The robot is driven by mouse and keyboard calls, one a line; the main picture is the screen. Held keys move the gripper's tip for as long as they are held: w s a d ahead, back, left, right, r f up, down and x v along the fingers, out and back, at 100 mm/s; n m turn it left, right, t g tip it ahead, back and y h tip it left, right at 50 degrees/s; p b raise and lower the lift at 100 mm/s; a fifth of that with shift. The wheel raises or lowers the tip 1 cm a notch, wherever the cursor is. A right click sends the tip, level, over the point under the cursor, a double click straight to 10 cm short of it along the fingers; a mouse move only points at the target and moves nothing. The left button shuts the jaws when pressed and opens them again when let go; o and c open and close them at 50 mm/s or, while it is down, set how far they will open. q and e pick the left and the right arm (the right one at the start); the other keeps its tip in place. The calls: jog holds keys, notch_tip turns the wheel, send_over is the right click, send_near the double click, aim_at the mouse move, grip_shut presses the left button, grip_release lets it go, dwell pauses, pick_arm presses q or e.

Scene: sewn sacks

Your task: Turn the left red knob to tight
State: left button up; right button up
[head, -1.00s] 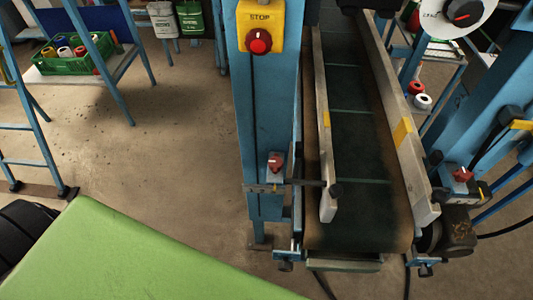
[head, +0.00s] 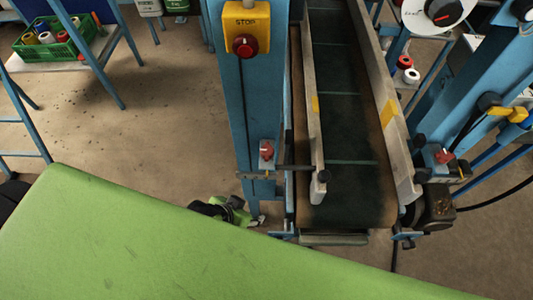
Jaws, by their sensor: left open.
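The left red knob (head: 266,150) sits on a small plate low on the blue post, left of the conveyor, in the head view. A second red knob (head: 443,156) is on the right side of the conveyor frame. My left gripper (head: 226,209), green and black, is open below and to the left of the left knob, apart from it. Its lower part and my left arm are hidden. My right gripper is not in view.
A yellow stop box (head: 246,29) with a red button is higher on the same post. The dark conveyor belt (head: 345,125) runs between pale rails.

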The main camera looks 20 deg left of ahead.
aim_at(267, 162)
pick_arm(q)
jog(key=w+d+r+t+h, duration=0.2)
jog(key=w+d+r+t, duration=0.15)
jog(key=d+r, duration=0.25)
jog(key=w+d+r+t+h, duration=0.1)
jog(key=w+d+r+t, duration=0.1)
jog(key=d+r+t, duration=0.4)
jog(key=s+a+n+t+y, duration=0.3)
jog(key=s+a+n+y, duration=0.35)
jog(key=y, duration=0.35)
jog(key=b+x, duration=0.1)
jog(key=x, duration=1.2)
jog(key=shift+w+a+f, duration=0.15)
jog(key=c, duration=1.1)
